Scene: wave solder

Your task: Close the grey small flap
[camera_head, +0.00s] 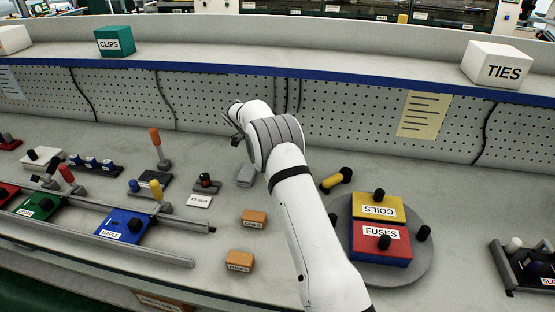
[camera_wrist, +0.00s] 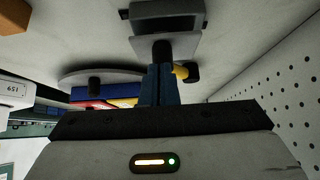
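The small grey flap (camera_wrist: 190,46) shows in the wrist view as a flat grey plate with a black knob (camera_wrist: 162,50). It lies beside a dark grey frame (camera_wrist: 165,21). In the head view a small grey piece (camera_head: 246,175), probably the same unit, shows just left of my arm. My gripper (camera_wrist: 158,68) has its two blue fingers side by side with no clear gap. Their tips are at or just short of the knob; I cannot tell whether they touch it. In the head view the fingers are hidden by my arm.
A grey turntable (camera_head: 418,262) with the yellow COILS box (camera_head: 375,205) and red FUSES box (camera_head: 380,245) stands right of my arm. A yellow cylinder with black ends (camera_head: 333,181) lies close by. Orange blocks (camera_head: 253,218) and rails (camera_head: 110,240) are left. The pegboard (camera_head: 350,120) stands behind.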

